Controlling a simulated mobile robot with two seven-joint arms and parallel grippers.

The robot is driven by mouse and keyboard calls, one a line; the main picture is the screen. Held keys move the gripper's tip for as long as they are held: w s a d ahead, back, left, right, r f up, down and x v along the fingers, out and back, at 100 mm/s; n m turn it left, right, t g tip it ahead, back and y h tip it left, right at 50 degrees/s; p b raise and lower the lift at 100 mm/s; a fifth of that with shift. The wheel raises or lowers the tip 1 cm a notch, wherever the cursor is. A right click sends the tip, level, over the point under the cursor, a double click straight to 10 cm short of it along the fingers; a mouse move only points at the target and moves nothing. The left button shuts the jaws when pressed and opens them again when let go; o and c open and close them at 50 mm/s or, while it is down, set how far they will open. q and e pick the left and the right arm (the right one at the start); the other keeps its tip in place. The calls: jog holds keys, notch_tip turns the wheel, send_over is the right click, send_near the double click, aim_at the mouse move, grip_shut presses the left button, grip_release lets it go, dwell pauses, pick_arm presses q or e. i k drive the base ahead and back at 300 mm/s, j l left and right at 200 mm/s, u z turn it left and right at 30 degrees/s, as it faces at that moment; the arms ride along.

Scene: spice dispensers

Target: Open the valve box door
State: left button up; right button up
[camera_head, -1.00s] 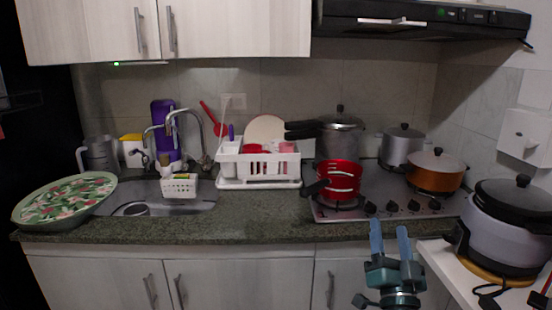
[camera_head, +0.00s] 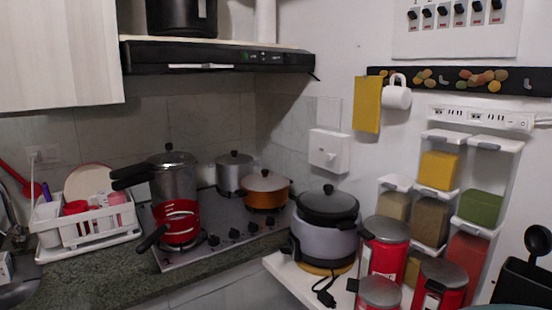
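A white box (camera_head: 329,151), which looks like the valve box, is mounted on the tiled wall near the corner, right of the stove. Its front is a flat white panel with a small knob-like detail near the middle, and it appears closed. Neither of my grippers shows in this view.
Below the box stand a grey cooker with a black lid (camera_head: 326,232) and red canisters (camera_head: 385,247) on a white shelf. Spice dispensers (camera_head: 438,170) hang at right.

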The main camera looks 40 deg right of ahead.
aim_at(325, 150)
jog(key=z, duration=1.65)
